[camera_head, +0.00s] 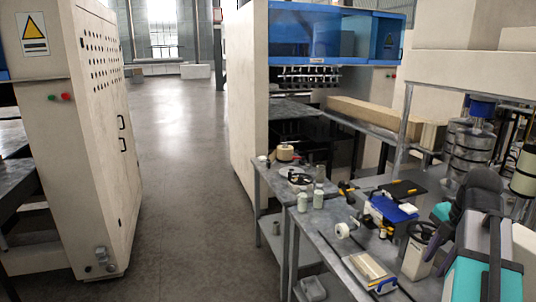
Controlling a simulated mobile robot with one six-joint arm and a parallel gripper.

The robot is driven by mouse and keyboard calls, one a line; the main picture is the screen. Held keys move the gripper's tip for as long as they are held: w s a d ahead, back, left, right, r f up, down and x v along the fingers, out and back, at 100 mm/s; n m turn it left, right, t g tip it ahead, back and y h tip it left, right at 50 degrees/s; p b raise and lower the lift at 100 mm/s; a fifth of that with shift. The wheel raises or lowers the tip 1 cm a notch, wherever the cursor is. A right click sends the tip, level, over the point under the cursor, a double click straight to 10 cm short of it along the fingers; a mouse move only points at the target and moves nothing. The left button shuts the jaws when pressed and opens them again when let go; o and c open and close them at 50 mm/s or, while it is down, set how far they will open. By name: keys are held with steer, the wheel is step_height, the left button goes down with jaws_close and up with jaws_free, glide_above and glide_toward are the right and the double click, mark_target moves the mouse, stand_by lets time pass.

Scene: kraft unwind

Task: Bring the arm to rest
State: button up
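The bench holds two pale cups, a white roll (343,230), a blue-and-grey device (387,212) and a wooden-topped block (369,269). Machine cabinets stand left (100,140) and centre (249,100). The grey floor aisle (180,160) between them is clear.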

steer(key=w+a+f+m, duration=0.3)
steer(key=f, duration=0.3)
steer(key=w+a+f+m, duration=0.2)
steer(key=a+f+m, duration=0.15)
steer(key=f, duration=0.25)
steer(key=s+a+f+m+g, duration=0.1)
steer(key=s+a+f+m, duration=0.1)
steer(key=a+f+m, duration=0.8)
steer(key=s+a+f+m+g, duration=0.1)
steer(key=a+f+m, duration=0.3)
steer(key=a+f, duration=1.2)
steer(key=s+d+f+g+b, duration=0.2)
steer(key=s+f+b, duration=0.3)
steer(key=s+f, duration=0.8)
steer(key=s+d+f+g+b, duration=0.1)
steer(key=s+f+g+b, duration=0.3)
steer(key=s+f, duration=0.9)
step_height(320, 180, down, 6)
steer(key=shift+d+f+h+b, duration=0.1)
steer(key=shift+d+h+b, duration=0.2)
steer(key=shift+d+b, duration=0.15)
